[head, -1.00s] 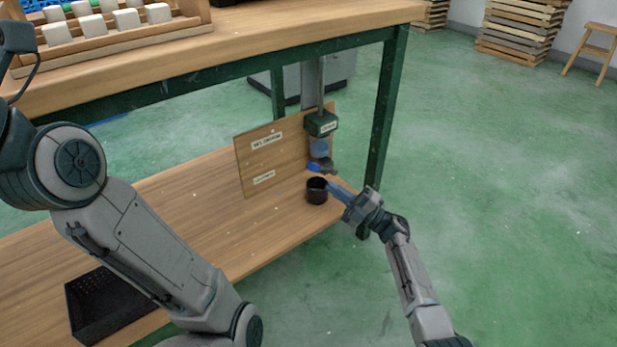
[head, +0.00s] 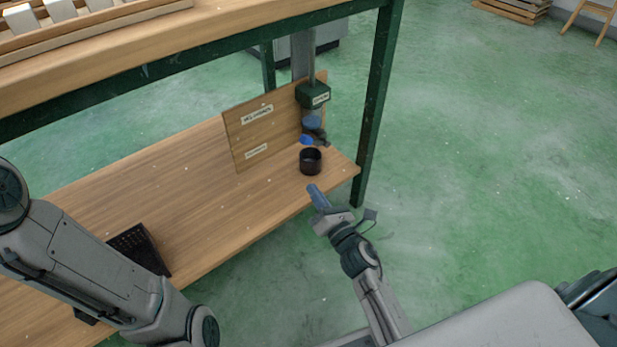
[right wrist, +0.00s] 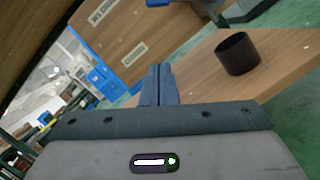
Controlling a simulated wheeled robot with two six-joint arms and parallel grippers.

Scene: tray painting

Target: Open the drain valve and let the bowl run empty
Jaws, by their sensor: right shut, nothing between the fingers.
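Under the table, a small clear bowl (head: 312,119) with blue content hangs below a dark green labelled block (head: 313,94). The drain valve sits under the bowl; its blue handle (head: 306,141) points left, and its blue end also shows at the top edge of the right wrist view (right wrist: 157,2). A black cup (head: 311,162) stands upright on the lower shelf below the valve; it also shows in the right wrist view (right wrist: 238,54). My right gripper (head: 317,194) is shut and empty, in front of the cup and apart from it. My left gripper is out of view.
The lower shelf (head: 190,165) is mostly clear. A labelled wooden panel (head: 250,130) stands left of the bowl. A green table leg (head: 376,100) rises to the right.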

